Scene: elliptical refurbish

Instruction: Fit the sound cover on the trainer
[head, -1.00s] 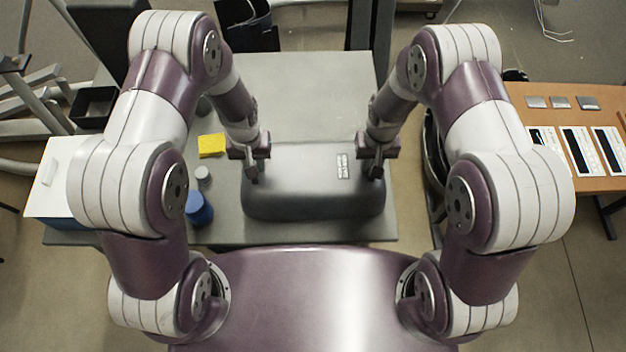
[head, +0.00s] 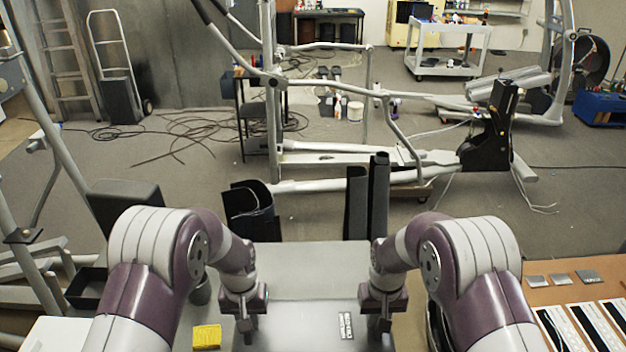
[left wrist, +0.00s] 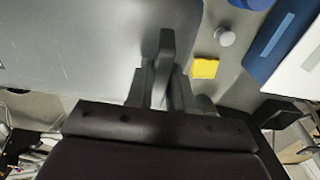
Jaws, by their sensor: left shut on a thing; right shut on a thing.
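The sound cover, a grey rounded box (head: 295,325) with a small white label, is at the bottom of the head view, its near part cut off. My left gripper (head: 244,326) is shut on its left end and my right gripper (head: 384,326) on its right end. In the left wrist view the cover (left wrist: 90,40) fills the upper left beside the left fingers (left wrist: 165,75). I cannot tell whether it touches the bench. The trainer (head: 345,158), a pale grey frame with a black upright housing (head: 490,140), stands on the floor beyond the bench.
Dark rolled mats (head: 368,200) and a black bin (head: 250,212) stand between bench and trainer. Cables (head: 190,130) lie on the floor at left. An orange-brown table (head: 560,285) is at right.

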